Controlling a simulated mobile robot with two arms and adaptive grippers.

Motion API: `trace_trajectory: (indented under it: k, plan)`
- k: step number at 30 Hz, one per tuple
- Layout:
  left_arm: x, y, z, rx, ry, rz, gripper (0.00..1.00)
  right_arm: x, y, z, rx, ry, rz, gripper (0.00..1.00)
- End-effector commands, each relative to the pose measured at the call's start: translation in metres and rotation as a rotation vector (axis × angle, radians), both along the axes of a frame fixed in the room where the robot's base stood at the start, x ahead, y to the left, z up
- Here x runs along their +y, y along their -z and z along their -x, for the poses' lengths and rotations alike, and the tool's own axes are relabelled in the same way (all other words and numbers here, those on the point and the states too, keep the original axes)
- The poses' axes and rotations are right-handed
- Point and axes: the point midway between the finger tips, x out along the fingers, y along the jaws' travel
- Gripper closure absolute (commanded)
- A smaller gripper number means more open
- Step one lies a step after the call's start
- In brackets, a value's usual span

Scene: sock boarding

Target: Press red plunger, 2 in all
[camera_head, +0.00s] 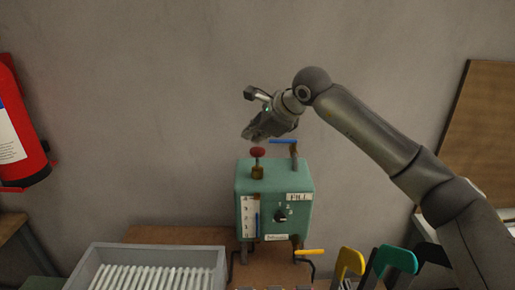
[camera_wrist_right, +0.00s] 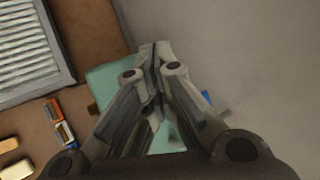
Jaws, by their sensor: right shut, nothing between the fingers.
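The red plunger (camera_head: 258,152) is a round red knob on a brass base, on top of a green machine box (camera_head: 245,185). My right gripper (camera_head: 247,137) is shut and empty, just above the plunger and slightly left of it in the head view. A small gap seems to show between the fingertips and the knob. In the right wrist view the shut fingers (camera_wrist_right: 154,50) point over the green box (camera_wrist_right: 110,80), and the plunger is hidden behind them. My left gripper is not in view.
A blue-handled lever (camera_head: 284,141) stands on the box close to the gripper. A grey crate (camera_head: 150,252) with white slats is at front left. Yellow (camera_head: 349,262) and teal (camera_head: 398,258) handled things stand at right. A red extinguisher (camera_head: 22,125) hangs on the left wall.

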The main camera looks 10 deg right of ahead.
Motion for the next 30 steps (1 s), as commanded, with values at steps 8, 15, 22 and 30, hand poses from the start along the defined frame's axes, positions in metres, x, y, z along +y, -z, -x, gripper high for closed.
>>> trace_trajectory:
  k: [8,15,22,30]
  plan:
    - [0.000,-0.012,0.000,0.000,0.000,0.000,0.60,0.000,-0.018,0.000,-0.001,0.000,-0.001,1.00]
    - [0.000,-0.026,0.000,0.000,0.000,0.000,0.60,0.000,-0.043,0.000,-0.002,0.000,0.001,1.00]
    - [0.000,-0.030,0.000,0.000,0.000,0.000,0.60,0.000,-0.050,0.000,0.000,0.000,0.000,1.00]
    - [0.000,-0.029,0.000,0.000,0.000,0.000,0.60,0.000,-0.050,0.000,0.000,0.000,0.000,1.00]
